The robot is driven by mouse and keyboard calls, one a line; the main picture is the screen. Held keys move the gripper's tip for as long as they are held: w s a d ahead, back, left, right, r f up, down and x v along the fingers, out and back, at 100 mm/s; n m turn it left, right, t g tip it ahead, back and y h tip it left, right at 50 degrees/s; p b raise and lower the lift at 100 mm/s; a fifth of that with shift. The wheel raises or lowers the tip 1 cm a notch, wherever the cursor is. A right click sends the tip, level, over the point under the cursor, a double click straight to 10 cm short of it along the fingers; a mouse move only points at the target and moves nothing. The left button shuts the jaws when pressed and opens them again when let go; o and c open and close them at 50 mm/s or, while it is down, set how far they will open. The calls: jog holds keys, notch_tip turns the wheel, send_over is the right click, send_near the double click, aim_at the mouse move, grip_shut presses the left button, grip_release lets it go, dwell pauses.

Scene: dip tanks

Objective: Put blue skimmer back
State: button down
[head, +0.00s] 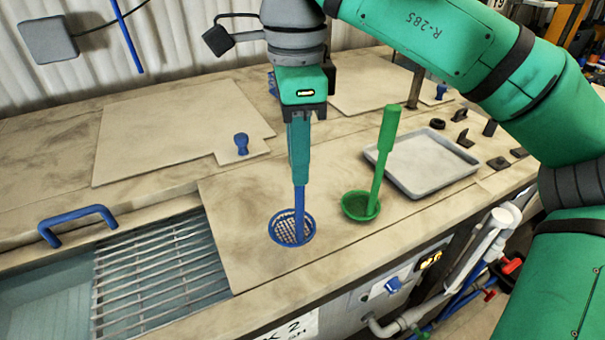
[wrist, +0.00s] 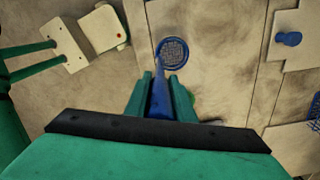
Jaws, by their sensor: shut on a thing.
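The blue skimmer (head: 299,213) stands upright below my gripper (head: 300,178), with its round mesh basket at the bottom, over the wooden board. My gripper points down and is shut on the top of its handle. In the wrist view, the handle of the blue skimmer (wrist: 160,54) runs between the two fingers of my gripper (wrist: 161,78), and the mesh basket lies beyond the fingertips. I cannot tell whether the basket touches the board or hangs just above it. The upper handle is hidden by my fingers.
A green skimmer (head: 378,174) stands close on the right, its handle leaning. Behind it is a grey tray (head: 420,183). At left are a tank with a metal grating (head: 165,262) and a blue handle (head: 77,215). A lid with a blue knob (head: 241,144) lies behind.

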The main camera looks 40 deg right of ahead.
jog(key=shift+d+f, duration=0.25)
jog(key=shift+f, duration=0.05)
jog(key=shift+d+f, duration=0.15)
jog(key=shift+f, duration=0.75)
jog(key=shift+d+f, duration=0.15)
jog(key=shift+f, duration=0.85)
jog(key=c, duration=1.5)
grip_release()
jog(key=shift+f, duration=0.1)
jog(key=shift+w, duration=0.1)
notch_tip(320, 180, up, 12)
jog(key=shift+r, duration=0.2)
